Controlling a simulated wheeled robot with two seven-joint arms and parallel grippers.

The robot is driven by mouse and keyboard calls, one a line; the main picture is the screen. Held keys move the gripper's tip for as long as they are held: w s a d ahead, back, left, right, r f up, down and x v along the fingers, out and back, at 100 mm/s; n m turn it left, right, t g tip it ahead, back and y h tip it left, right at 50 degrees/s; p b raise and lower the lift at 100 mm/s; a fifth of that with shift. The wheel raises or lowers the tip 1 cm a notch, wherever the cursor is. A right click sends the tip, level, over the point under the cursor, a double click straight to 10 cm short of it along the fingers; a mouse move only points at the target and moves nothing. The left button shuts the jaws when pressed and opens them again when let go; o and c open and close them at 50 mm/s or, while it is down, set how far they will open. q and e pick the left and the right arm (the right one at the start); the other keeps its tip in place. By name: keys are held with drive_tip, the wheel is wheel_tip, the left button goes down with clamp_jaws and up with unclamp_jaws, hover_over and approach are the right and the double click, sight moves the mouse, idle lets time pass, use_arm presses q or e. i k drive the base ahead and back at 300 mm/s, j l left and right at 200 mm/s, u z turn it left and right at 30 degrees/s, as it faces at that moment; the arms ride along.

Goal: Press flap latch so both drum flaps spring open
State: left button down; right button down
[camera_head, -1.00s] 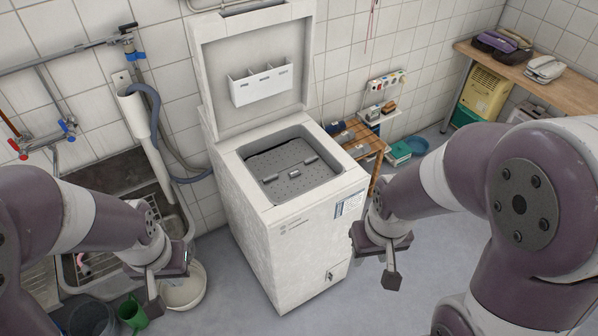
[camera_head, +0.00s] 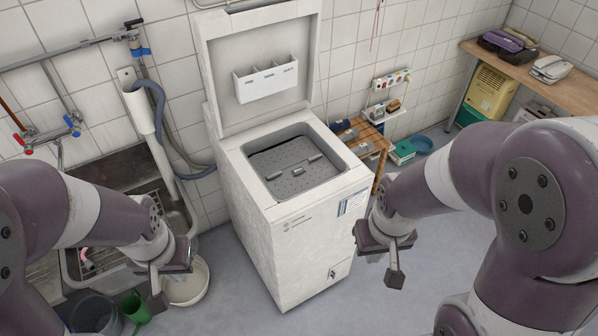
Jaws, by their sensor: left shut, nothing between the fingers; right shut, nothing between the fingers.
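A white top-loading washing machine (camera_head: 285,240) stands in the middle with its lid (camera_head: 258,45) raised. In its open top lies the grey perforated drum (camera_head: 290,182), with its flaps closed. A small latch (camera_head: 297,172) sits at the middle of the drum, with a bar-like piece on either side along the flap line. My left gripper (camera_head: 155,290) is shut and empty, to the left of the machine and below its top. My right gripper (camera_head: 395,268) is shut and empty, to the right of the machine's front. Both are clear of the drum.
A sink (camera_head: 110,262) with taps and a grey hose (camera_head: 158,110) is at the left. A white bowl (camera_head: 186,287) and a green jug (camera_head: 134,308) are below. A wooden stool (camera_head: 365,140) stands right of the machine. A shelf with phones (camera_head: 550,70) is at far right.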

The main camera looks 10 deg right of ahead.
sight(297, 171)
drive_tip(key=i+j+z, duration=0.15)
drive_tip(key=i, duration=0.35)
drive_tip(key=i+j+z, duration=0.15)
drive_tip(key=i+j, duration=0.3)
drive_tip(key=i, duration=0.05)
